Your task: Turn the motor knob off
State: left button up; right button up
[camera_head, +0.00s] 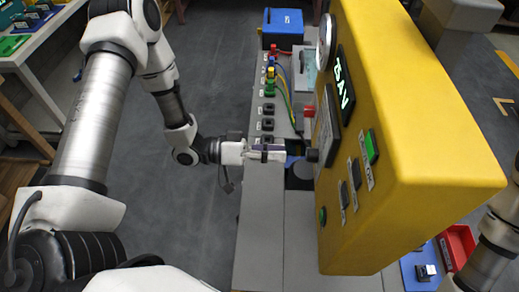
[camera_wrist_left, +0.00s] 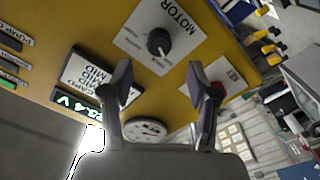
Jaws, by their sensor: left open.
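The motor knob (camera_wrist_left: 160,41) is a round black knob on a white plate marked MOTOR, on the yellow cabinet (camera_wrist_left: 250,62). Its setting is too small to read surely. In the head view the yellow cabinet (camera_head: 415,185) stands right of centre, and a dark knob (camera_head: 312,155) sticks out from its left face. My left gripper (camera_head: 283,154) is just left of that knob, pointing at it. In the left wrist view my left gripper (camera_wrist_left: 162,76) is open and empty, its fingers apart below the knob, not around it. My right gripper is out of view.
A dial gauge (camera_wrist_left: 146,130) and green display (camera_wrist_left: 75,103) are on the cabinet too. A grey bench (camera_head: 262,225) runs below, with a blue box (camera_head: 284,38) at its far end.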

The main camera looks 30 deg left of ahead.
pick_arm(q)
jog(key=v, duration=0.5)
jog(key=shift+a, duration=0.1)
